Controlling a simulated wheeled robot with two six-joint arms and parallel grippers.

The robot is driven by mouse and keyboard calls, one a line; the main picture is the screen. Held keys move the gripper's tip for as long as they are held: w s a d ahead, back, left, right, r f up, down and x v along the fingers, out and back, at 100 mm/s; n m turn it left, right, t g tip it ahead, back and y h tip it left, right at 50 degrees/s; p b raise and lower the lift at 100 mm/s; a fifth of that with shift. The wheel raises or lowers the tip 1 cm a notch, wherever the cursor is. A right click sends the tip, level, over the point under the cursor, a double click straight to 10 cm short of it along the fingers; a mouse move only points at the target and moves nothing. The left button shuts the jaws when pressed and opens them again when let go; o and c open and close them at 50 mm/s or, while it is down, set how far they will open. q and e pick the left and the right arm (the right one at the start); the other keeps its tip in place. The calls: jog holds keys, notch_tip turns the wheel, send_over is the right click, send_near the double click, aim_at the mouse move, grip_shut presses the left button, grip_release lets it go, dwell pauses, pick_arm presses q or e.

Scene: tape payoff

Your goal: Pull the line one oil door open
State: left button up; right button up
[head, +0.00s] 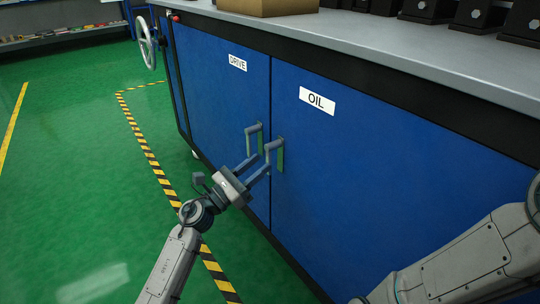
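The blue door labelled OIL (345,185) is closed, flush with the cabinet front. Its grey handle (268,150), on a green plate, is near the door's left edge. My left gripper (262,163) is at this handle, coming from the lower left. Its two fingers are parted with a visible gap, and their tips are beside the lower part of the handle bar. I cannot tell whether they touch it. My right arm (460,265) shows at the lower right; its gripper is outside the view.
The closed DRIVE door (215,95) is on the left, its handle (249,138) close to my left gripper. A handwheel (147,43) sticks out at the cabinet's far end. A cardboard box (268,6) and black parts stand on the worktop (370,45). Green floor at left is clear.

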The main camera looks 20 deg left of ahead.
aim_at(267, 158)
pick_arm(q)
jog(key=shift+x, duration=2.25)
jog(key=shift+c, duration=0.5)
grip_shut()
